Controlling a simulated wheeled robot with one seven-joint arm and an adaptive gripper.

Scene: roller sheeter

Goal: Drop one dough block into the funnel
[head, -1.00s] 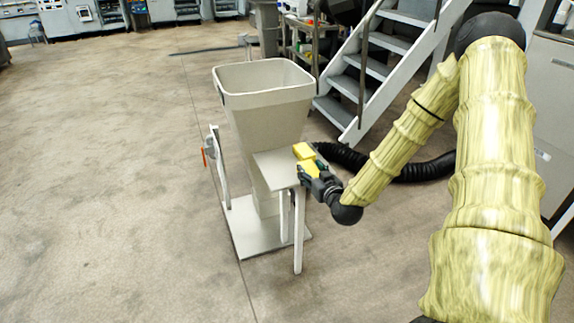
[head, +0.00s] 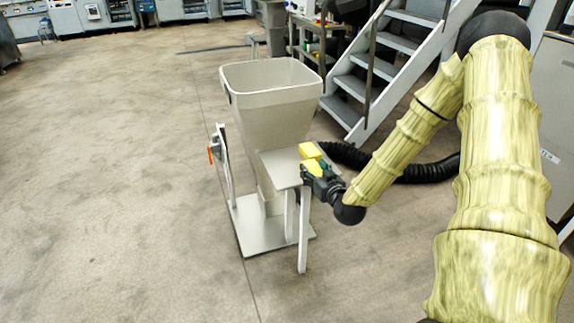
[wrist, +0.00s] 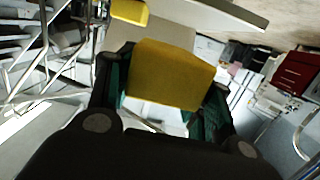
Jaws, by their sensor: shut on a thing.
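The funnel (head: 268,110) is a tall, off-white hopper with a wide open top, standing on a flat base in the middle of the head view. A small shelf (head: 282,169) sticks out from its side, below the rim. My gripper (head: 313,168) is at the right edge of this shelf, well below the funnel's mouth. It is shut on a yellow dough block (wrist: 172,75), which shows between the dark green fingers in the wrist view. Another yellow block (wrist: 130,12) lies just beyond it; in the head view a yellow block (head: 309,150) shows at the shelf's far right corner. The funnel's inside bottom is hidden.
Grey metal stairs (head: 370,85) and a black corrugated hose (head: 400,170) lie behind and right of the funnel. A lever with an orange handle (head: 211,152) is on the funnel's left side. The floor to the left is clear.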

